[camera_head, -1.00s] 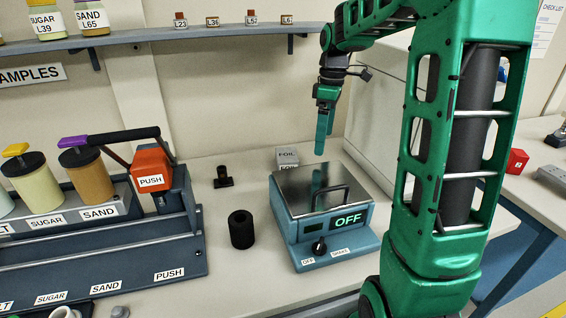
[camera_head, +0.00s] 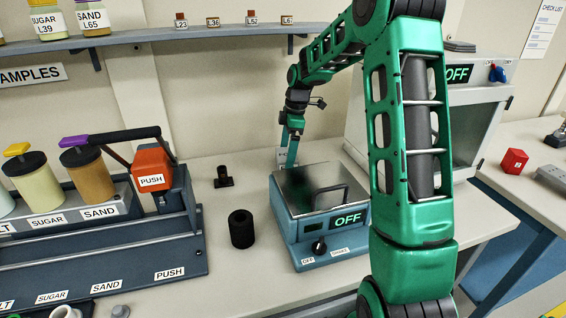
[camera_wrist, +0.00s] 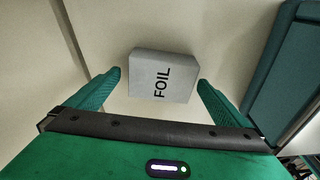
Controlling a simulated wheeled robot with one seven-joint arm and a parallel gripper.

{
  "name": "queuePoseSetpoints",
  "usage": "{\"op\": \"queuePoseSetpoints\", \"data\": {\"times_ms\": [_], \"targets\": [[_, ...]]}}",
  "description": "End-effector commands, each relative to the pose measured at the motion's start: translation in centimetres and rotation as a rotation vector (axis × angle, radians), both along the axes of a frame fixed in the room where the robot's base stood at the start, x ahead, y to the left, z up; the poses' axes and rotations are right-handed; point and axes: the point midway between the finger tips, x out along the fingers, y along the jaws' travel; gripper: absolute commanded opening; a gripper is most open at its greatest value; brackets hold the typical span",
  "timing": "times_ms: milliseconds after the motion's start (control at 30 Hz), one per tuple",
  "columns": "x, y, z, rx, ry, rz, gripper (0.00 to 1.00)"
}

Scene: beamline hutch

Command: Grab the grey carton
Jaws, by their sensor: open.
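The grey carton is a small box marked FOIL (camera_wrist: 163,77). In the wrist view it lies between and just ahead of the two fingers of my gripper (camera_wrist: 160,88), with a gap on each side. In the head view the carton (camera_head: 283,158) stands behind the shaker box and is mostly hidden by my gripper (camera_head: 288,146), which points down at it. My gripper is open and holds nothing.
A blue shaker box (camera_head: 318,255) with a metal lid and an OFF display stands just in front. A black cylinder (camera_head: 241,229) and a small dark fitting (camera_head: 223,177) stand to the left. A wall shelf (camera_head: 170,35) runs above.

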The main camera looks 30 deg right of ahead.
Motion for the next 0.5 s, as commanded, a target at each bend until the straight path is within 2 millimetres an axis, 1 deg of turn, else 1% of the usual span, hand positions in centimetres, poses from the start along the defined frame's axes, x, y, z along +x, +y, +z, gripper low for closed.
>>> {"op": "queuePoseSetpoints", "data": {"times_ms": [33,133,400,433,467,500], "targets": [[0.0,0.1,-0.7,0.001,0.002,-0.001,1.0],[0.1,0.2,-1.5,0.001,0.001,-0.001,1.0],[0.1,0.2,-1.8,0.0,0.0,-0.001,1.0],[0.1,0.2,-1.8,0.0,0.0,-0.001,0.98],[0.1,0.2,-1.8,0.0,0.0,-0.001,0.9],[0.1,0.2,-1.8,0.0,0.0,-0.001,0.81]]}}
